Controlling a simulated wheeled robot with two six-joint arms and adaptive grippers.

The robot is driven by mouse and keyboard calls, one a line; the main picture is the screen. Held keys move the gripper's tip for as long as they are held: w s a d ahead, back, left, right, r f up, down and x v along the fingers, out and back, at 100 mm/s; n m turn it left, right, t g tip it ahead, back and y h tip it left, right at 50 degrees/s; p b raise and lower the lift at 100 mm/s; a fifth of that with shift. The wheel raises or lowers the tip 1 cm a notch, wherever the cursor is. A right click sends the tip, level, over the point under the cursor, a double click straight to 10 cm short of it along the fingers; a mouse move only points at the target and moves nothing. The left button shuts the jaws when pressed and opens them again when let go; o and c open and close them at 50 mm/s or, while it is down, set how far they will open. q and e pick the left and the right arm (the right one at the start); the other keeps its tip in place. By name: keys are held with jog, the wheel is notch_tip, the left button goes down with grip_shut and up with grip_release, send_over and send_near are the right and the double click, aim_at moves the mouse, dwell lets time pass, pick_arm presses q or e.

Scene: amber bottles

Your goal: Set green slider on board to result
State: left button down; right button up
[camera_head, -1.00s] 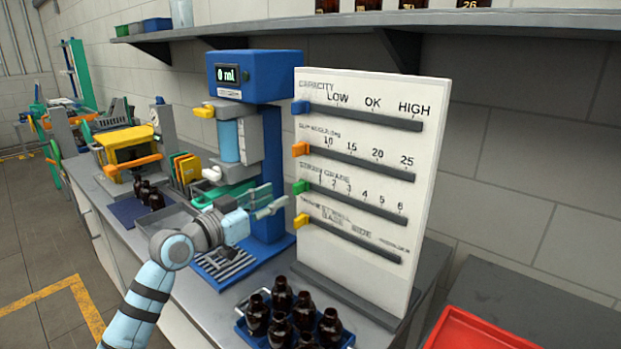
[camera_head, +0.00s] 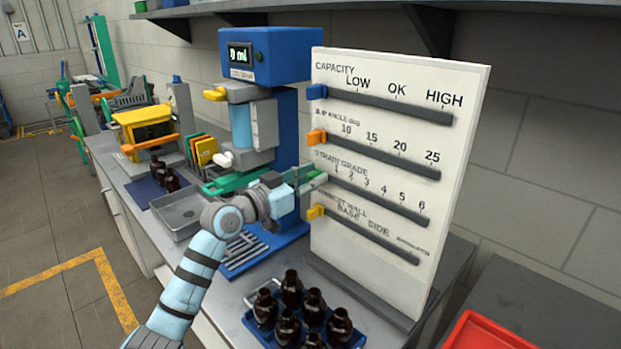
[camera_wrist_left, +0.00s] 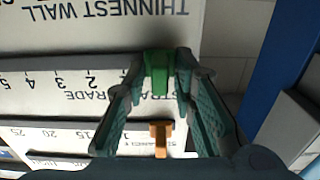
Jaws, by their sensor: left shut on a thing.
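The white board (camera_head: 455,110) stands upright on the bench with several dark slots and coloured sliders. The green slider (camera_wrist_left: 157,72) is at the low-number end of the strain grade slot, which is marked 1 to 6. My left gripper (camera_head: 312,181) is at the board's left edge; its fingers hide most of the slider in the head view. In the left wrist view, the gripper (camera_wrist_left: 158,85) is shut on the green slider, one finger on each side. The blue slider (camera_head: 316,92), orange slider (camera_head: 316,137) and yellow slider (camera_head: 315,212) sit at the left ends of their slots. My right gripper is not in view.
A blue machine (camera_head: 265,55) with a small display stands left of the board. Several amber bottles (camera_head: 313,300) stand in a blue tray in front of the board. A red tray (camera_head: 490,332) is at the lower right. A shelf (camera_head: 330,8) runs above.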

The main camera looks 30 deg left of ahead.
pick_arm(q)
jog(key=shift+d, duration=0.15)
jog(key=s+d+p, duration=0.1)
jog(key=d+p, duration=0.1)
jog(key=d, duration=0.1)
jog(key=s+d+p, duration=0.1)
jog(key=d+p, duration=0.1)
jog(key=d, duration=0.2)
jog(key=s+d+p, duration=0.1)
jog(key=d+p, duration=0.1)
jog(key=d, duration=0.1)
jog(key=shift+s+d+p, duration=0.15)
jog(key=shift+s+p, duration=0.2)
jog(key=shift+s+d+f, duration=0.1)
jog(key=shift+s+d, duration=0.05)
jog(key=shift+d, duration=0.35)
jog(key=c, duration=1.7)
grip_release()
jog(key=shift+o, duration=0.3)
jog(key=shift+w+f, duration=0.1)
jog(key=shift+w, duration=0.2)
send_near(366, 193)
jog(key=v, duration=0.5)
jog(key=shift+s+a, duration=0.1)
jog(key=shift+s, duration=0.1)
